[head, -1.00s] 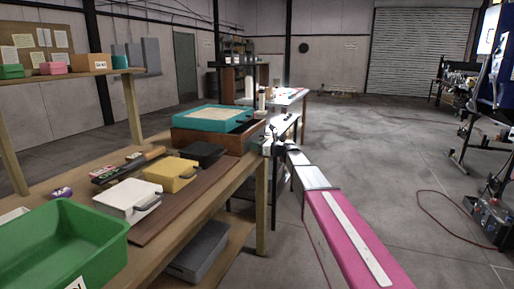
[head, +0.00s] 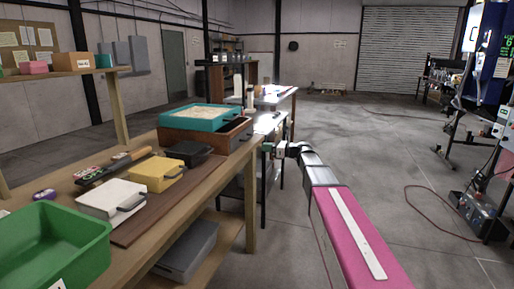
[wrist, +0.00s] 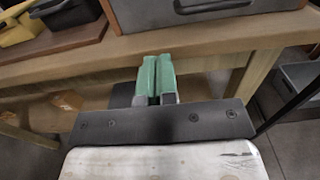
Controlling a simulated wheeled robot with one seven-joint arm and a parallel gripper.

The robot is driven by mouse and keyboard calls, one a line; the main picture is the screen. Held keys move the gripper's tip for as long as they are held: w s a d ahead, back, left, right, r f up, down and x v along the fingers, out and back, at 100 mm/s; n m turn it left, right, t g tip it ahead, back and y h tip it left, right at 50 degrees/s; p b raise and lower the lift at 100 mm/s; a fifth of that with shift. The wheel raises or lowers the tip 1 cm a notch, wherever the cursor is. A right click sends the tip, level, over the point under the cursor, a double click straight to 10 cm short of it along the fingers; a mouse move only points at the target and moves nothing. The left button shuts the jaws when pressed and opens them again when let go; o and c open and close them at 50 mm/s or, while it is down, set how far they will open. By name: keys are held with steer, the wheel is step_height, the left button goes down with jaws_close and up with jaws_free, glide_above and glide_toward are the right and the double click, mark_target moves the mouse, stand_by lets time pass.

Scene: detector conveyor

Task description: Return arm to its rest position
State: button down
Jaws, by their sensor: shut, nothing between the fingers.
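My gripper (wrist: 157,78) shows in the wrist view with its two green fingertips together and nothing between them. It points at the front edge of the wooden workbench (wrist: 205,40), and I cannot tell the exact gap. In the head view my pink and white arm reaches forward along the right side of the workbench (head: 190,212).
On the bench are a green bin (head: 50,245), a white case (head: 112,198), a yellow case (head: 151,173), a black case (head: 189,152) and a teal tray (head: 199,117) on a wooden drawer box (head: 225,138). A grey case (head: 188,250) lies on the lower shelf. Open floor (head: 390,170) lies right.

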steer(key=s+d+f+n+g+h, duration=0.25)
steer(key=s+f+n+h, duration=0.2)
steer(key=s+f, duration=0.5)
steer(key=s+d+f+n+g+h, duration=0.1)
steer(key=s+d+f+n+h, duration=0.25)
steer(key=s+f+n, duration=0.6)
steer(key=s+d+f+n+g+h, duration=0.2)
steer(key=s+d+f+n+h, duration=0.5)
steer(key=s+d+f+h, duration=0.2)
steer(key=s+d+f, duration=0.2)
steer(key=s+f, duration=0.1)
steer(key=f, duration=0.1)
steer(key=shift+n, duration=0.3)
